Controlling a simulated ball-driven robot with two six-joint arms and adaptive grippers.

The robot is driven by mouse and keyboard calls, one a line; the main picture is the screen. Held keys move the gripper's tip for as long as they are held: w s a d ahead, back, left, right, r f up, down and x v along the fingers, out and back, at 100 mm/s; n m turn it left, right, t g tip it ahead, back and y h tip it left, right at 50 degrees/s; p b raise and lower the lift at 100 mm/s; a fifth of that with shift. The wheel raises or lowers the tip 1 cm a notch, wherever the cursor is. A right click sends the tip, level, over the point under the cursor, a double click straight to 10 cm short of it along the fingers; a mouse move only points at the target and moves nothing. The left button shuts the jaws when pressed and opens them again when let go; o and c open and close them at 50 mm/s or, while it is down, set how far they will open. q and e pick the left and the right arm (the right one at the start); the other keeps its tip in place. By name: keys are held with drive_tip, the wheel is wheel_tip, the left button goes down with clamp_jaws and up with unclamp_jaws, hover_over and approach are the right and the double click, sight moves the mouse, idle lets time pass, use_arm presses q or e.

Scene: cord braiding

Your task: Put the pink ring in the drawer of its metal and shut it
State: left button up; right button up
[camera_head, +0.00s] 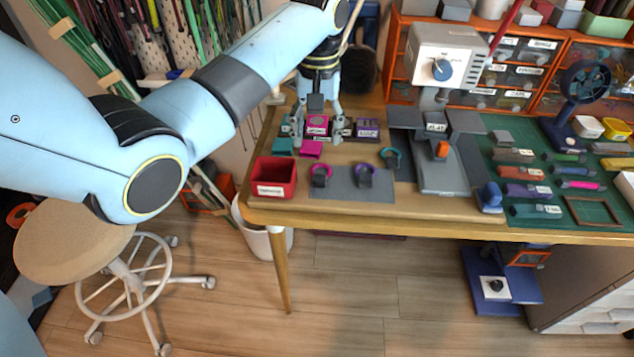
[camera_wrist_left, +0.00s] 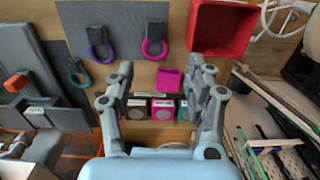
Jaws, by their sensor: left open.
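The pink ring (camera_head: 320,178) lies on a grey mat near the table's front edge; it also shows in the left wrist view (camera_wrist_left: 154,49). A small pink drawer (camera_head: 311,150) sticks out in front of the pink-fronted box (camera_head: 317,123); it also shows in the left wrist view (camera_wrist_left: 169,80). My left gripper (camera_head: 317,142) is above this drawer, one finger on each side, open and empty, behind the ring. In the left wrist view its fingers (camera_wrist_left: 163,75) are spread. The box labels are too small to read. My right gripper is not in view.
A purple ring (camera_head: 366,178) shares the mat (camera_head: 348,194); a teal ring (camera_head: 390,157) is to its right. A red bin (camera_head: 273,178) stands front left, a grey press (camera_head: 437,150) right.

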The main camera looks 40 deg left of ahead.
sight(321, 166)
use_arm(q)
drive_tip(key=f, duration=0.2)
drive_tip(key=w+f, duration=0.1)
drive_tip(key=f, duration=0.1)
drive_tip(key=shift+w+a+f+b, duration=0.1)
drive_tip(key=shift+w+f+b, duration=0.05)
drive_tip(key=shift+f+b, duration=0.25)
drive_tip(key=shift+f, duration=0.25)
wheel_tip(321, 166, down, 5)
drive_tip(key=shift+f+b, duration=0.1)
drive_tip(key=shift+b, duration=0.35)
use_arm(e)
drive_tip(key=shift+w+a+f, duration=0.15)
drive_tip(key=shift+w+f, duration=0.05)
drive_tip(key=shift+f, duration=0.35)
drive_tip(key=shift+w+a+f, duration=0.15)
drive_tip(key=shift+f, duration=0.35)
use_arm(q)
drive_tip(key=shift+c, duration=0.4)
drive_tip(key=c, duration=0.5)
